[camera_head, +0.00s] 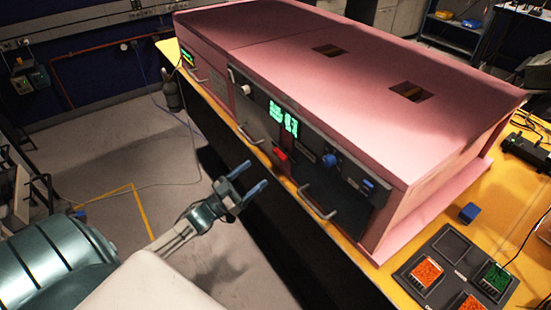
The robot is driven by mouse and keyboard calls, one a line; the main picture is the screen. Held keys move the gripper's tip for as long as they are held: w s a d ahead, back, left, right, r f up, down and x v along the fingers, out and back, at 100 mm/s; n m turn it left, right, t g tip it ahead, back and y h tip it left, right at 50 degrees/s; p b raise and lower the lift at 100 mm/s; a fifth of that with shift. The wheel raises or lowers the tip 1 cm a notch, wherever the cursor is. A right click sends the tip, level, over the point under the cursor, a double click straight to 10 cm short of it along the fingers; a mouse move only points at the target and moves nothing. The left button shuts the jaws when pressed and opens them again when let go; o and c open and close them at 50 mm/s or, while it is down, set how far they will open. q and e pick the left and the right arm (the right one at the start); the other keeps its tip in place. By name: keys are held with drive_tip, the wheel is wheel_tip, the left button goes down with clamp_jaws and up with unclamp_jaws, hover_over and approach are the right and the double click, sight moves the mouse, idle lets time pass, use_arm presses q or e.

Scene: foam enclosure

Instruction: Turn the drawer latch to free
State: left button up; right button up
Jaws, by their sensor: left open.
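A long pink foam enclosure (300,55) stands on a yellow table, with dark panels along its front. The panels carry a blue knob (329,160), a small red part (280,154), a pale round knob (245,89) and metal bar handles, one low on the right panel (318,202). Which of these is the drawer latch, and how it is turned, I cannot tell. My left gripper (256,174) is open and empty, in front of and below the panels, its blue-tipped fingers apart from the front. My right gripper is out of view.
A dark tray (451,261) with orange and green filled compartments lies on the yellow table (500,190) at the right. A small blue block (469,212) lies near it. Open grey floor (110,190) lies left of the table.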

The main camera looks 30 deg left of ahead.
sight(277, 156)
use_arm(q)
drive_tip(key=p+x, duration=0.2)
drive_tip(key=x, duration=0.5)
drive_tip(key=shift+w+d+r+p, duration=0.15)
drive_tip(key=shift+d+r+p, duration=0.1)
drive_tip(key=shift+p, duration=0.15)
drive_tip(key=shift+w, duration=0.4)
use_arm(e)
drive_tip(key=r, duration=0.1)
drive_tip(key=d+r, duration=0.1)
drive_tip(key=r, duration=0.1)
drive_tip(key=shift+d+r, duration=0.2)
use_arm(q)
drive_tip(key=shift+d, duration=0.1)
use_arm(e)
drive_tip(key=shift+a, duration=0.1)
use_arm(q)
drive_tip(key=c, duration=1)
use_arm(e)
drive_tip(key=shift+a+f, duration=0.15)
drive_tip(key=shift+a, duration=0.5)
